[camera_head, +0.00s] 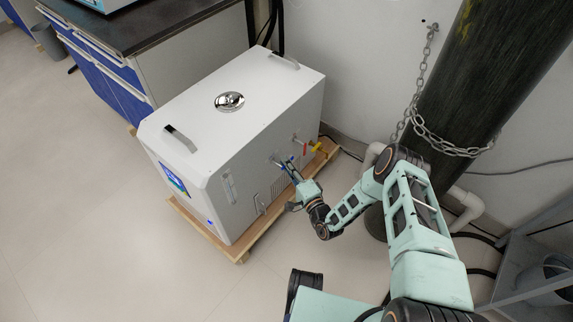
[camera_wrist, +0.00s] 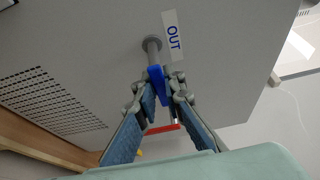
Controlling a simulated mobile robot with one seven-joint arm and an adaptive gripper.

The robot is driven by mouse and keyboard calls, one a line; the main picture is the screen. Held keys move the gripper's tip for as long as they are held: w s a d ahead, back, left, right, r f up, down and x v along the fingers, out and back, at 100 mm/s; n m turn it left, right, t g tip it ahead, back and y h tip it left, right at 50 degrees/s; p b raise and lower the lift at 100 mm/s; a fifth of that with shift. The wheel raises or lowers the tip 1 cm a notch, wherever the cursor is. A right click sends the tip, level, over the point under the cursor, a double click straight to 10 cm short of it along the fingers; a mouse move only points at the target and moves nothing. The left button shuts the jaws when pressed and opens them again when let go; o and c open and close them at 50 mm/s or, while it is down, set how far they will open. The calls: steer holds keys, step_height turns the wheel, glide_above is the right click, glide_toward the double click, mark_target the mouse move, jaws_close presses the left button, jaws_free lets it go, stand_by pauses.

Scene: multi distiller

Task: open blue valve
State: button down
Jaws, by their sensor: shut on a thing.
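The blue valve (camera_wrist: 155,75) is a small blue handle on a grey pipe stub on the side of the white distiller box (camera_head: 235,130). A label reading OUT (camera_wrist: 171,36) is beside the stub. My gripper (camera_wrist: 162,88) has its two fingers closed around the blue handle in the wrist view. In the head view my gripper (camera_head: 292,170) reaches the side of the box, and the blue handle there is mostly hidden by the fingers. A red handle (camera_wrist: 162,129) shows behind the fingers in the wrist view.
The box stands on a wooden pallet (camera_head: 240,252). A yellow fitting (camera_head: 318,147) and a red handle (camera_head: 305,149) are right of my gripper. A chained dark cylinder (camera_head: 470,90) stands at the right. A grey metal rack (camera_head: 535,270) is at the lower right. Floor at left is clear.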

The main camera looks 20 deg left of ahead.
stand_by(0.4)
steer(key=c, duration=2)
jaws_free()
